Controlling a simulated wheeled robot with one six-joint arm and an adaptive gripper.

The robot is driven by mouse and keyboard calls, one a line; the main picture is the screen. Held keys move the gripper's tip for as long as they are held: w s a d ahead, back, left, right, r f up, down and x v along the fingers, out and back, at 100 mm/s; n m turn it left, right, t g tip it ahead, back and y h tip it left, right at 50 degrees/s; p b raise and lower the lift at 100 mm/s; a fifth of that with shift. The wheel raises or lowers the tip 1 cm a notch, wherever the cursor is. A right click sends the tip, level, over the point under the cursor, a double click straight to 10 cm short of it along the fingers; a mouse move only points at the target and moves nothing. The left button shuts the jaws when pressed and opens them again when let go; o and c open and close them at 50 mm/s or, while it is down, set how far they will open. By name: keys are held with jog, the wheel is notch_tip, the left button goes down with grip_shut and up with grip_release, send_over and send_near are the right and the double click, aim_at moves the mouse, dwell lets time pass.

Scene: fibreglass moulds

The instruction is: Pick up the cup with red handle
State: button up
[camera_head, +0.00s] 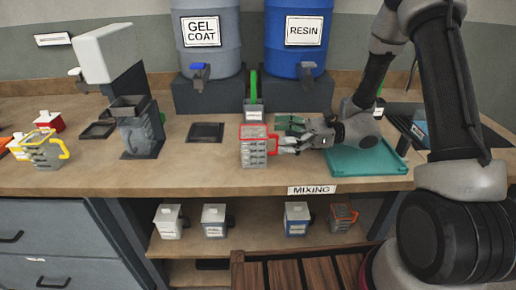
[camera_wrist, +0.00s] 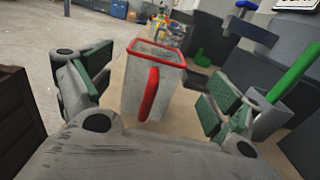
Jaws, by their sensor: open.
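The cup with the red handle (camera_head: 254,148) stands upright on the bench top near its front edge. It is a grey, see-through vessel with a red rim, and its red handle (camera_wrist: 149,94) faces my gripper in the wrist view. My gripper (camera_head: 285,144) comes in from the right at cup height, with its tips close beside the cup. In the wrist view my gripper (camera_wrist: 152,95) is open, with one green-padded finger on each side of the cup. The cup's near side and handle lie between the fingers. I cannot tell whether any finger touches it.
A container with a green handle (camera_head: 253,100) stands behind the cup. A teal tray (camera_head: 362,158) lies under my arm at right. A yellow-handled cup (camera_head: 43,150) stands far left. The gel coat drum (camera_head: 211,52) and resin drum (camera_head: 297,55) stand behind. Bare bench lies left of the cup.

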aim_at(257, 135)
jog(key=a, duration=0.6)
jog(key=shift+s+a, duration=0.15)
jog(key=shift+a, duration=0.15)
jog(key=c, duration=1.1)
